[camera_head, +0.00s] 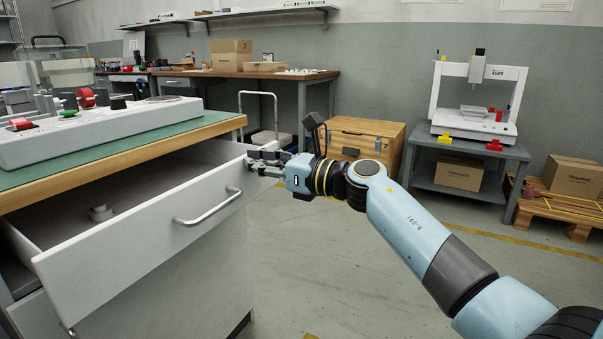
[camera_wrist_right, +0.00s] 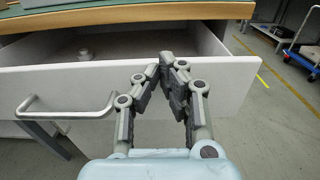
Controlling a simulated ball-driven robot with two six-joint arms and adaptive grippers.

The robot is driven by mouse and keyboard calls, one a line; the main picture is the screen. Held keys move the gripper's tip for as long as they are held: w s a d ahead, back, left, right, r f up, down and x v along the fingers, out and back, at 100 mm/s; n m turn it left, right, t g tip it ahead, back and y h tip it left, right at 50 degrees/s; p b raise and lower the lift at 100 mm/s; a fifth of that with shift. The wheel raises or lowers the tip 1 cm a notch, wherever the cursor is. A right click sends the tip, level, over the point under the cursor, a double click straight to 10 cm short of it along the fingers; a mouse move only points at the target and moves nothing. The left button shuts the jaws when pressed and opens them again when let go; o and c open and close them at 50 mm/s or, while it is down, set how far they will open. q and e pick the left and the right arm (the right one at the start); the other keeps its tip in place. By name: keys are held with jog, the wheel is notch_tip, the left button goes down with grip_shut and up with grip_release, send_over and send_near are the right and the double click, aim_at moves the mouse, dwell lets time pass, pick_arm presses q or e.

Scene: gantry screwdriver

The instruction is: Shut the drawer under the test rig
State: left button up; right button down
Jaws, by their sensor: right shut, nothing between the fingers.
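The white drawer (camera_head: 150,235) is pulled well out from under the green-topped bench (camera_head: 120,150) that carries the test rig (camera_head: 85,125). Its bar handle (camera_head: 207,207) is on the front panel. A small pale object (camera_head: 101,213) lies inside. My right gripper (camera_head: 262,162) is shut and empty at the right end of the drawer front. In the right wrist view its closed fingertips (camera_wrist_right: 173,62) overlap the top edge of the drawer front (camera_wrist_right: 75,90), right of the handle (camera_wrist_right: 65,112); I cannot tell whether they touch. My left gripper is not in view.
A wooden chest (camera_head: 362,141) stands behind my right gripper. A grey stand (camera_head: 470,153) with a gantry machine (camera_head: 475,100) is at the back right, beside a pallet (camera_head: 560,205) with a cardboard box. The floor (camera_head: 330,260) in front of the drawer is clear.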

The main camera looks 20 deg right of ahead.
jog(key=b+x, duration=0.1)
jog(key=x, duration=0.8)
jog(key=shift+b, duration=0.3)
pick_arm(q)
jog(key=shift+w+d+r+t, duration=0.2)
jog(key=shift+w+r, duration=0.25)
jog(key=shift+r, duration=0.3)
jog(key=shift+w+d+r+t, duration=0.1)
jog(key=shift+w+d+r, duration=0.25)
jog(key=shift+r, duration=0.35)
pick_arm(e)
jog(key=shift+w+a, duration=0.25)
jog(key=shift+w, duration=0.1)
jog(key=shift+d, duration=0.1)
